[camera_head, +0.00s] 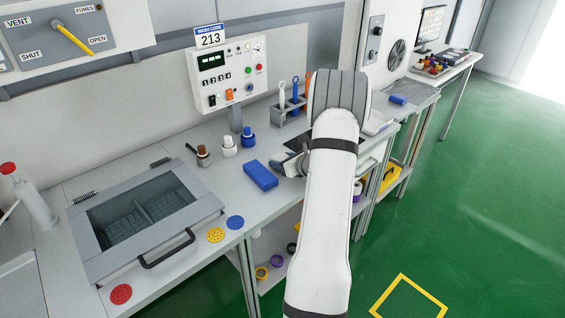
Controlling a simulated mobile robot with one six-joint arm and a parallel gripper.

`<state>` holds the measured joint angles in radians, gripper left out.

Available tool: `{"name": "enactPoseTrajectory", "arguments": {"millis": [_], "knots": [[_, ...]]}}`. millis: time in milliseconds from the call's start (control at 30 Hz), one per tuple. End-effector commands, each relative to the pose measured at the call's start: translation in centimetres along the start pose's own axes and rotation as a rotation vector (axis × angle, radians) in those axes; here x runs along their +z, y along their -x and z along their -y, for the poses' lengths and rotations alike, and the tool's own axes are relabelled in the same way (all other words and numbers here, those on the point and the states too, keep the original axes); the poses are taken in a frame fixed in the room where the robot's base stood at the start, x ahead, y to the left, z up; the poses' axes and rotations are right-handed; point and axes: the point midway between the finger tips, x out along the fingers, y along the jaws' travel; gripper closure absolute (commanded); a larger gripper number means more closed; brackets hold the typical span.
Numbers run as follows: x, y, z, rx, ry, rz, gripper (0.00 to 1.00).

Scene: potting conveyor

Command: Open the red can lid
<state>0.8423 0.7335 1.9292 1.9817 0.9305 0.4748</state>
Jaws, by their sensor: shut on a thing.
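I see no red can with a lid. A white bottle (32,197) with a red cap stands at the far left, and a flat red disc (121,294) lies on the front of the counter. My arm reaches over the bench at centre right, and my gripper (284,163) shows only partly beside it, low over the bench. It is just right of a blue block (260,175), and I cannot tell whether they touch. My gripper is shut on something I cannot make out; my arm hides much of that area.
A grey wash tank (205,198) with a clear lid and black handle sits on the left. Yellow (215,235) and blue (235,222) discs lie in front. Small bottles (229,146) and a tool rack (289,108) stand behind. Green floor at right is open.

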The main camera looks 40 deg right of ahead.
Motion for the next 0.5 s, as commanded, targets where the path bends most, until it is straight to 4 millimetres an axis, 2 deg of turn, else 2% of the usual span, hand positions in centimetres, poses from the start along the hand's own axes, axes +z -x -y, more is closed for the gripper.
{"name": "enactPoseTrajectory", "arguments": {"millis": [167, 367, 500], "knots": [[0.0, 0.0, 0.0, 0.0, 0.0, 0.0, 0.73], [0.2, 0.1, 0.0, 0.001, 0.001, 0.001, 0.73], [1.8, 0.7, 0.0, 0.0, 0.003, 0.003, 0.73]]}}
